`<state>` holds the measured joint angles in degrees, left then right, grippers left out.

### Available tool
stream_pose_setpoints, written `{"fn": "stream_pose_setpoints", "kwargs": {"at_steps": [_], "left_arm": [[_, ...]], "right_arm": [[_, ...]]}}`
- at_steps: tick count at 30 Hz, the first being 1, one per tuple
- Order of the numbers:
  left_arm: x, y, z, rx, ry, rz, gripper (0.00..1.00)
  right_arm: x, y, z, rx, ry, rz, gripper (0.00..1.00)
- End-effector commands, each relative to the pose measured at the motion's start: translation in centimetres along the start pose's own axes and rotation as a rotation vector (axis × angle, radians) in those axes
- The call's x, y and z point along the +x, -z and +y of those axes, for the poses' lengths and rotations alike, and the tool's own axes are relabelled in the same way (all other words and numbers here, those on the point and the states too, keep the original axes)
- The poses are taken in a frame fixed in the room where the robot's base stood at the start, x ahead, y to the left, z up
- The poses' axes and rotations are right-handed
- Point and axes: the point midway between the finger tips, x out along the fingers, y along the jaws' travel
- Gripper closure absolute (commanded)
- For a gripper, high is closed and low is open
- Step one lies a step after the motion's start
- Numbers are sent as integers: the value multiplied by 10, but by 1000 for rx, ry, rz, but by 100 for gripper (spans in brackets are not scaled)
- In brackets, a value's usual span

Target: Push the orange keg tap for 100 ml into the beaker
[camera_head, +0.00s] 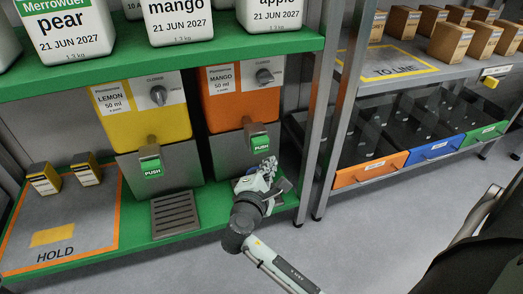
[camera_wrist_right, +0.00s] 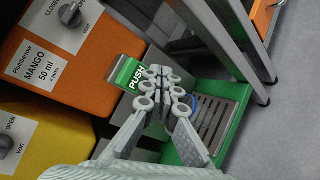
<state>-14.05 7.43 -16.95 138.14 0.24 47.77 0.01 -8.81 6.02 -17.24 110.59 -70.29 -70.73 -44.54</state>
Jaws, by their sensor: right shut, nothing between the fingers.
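The orange keg (camera_head: 243,107), labelled MANGO 50 ml, stands on the green lower shelf; it also shows in the wrist view (camera_wrist_right: 85,72). Its tap is a green PUSH paddle (camera_head: 260,142), also in the wrist view (camera_wrist_right: 125,73). My right gripper (camera_head: 267,166) is shut and empty, just below and in front of the paddle. In the wrist view its fingertips (camera_wrist_right: 162,78) overlap the paddle's edge; I cannot tell whether they touch. Behind the fingers a thin blue curved edge (camera_wrist_right: 197,98) shows above the drip tray, perhaps the beaker, mostly hidden. My left gripper is not in view.
The yellow LEMON keg (camera_head: 141,110) stands left, with its own PUSH paddle (camera_head: 151,166) and drip tray (camera_head: 174,214). A grey HOLD mat (camera_head: 85,218) carries two small boxes. A metal rack post (camera_head: 322,120) rises close to the right of my gripper.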

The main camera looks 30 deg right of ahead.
Motion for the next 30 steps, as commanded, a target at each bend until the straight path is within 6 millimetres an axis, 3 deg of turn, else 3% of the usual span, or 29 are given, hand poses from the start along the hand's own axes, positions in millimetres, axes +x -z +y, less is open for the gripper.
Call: {"fn": "stream_pose_setpoints", "kwargs": {"at_steps": [9,30], "left_arm": [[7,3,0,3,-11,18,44],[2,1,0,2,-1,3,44]], "right_arm": [[23,12,13,0,-1,-1,100],[26,13,14,0,0,-1,100]]}}
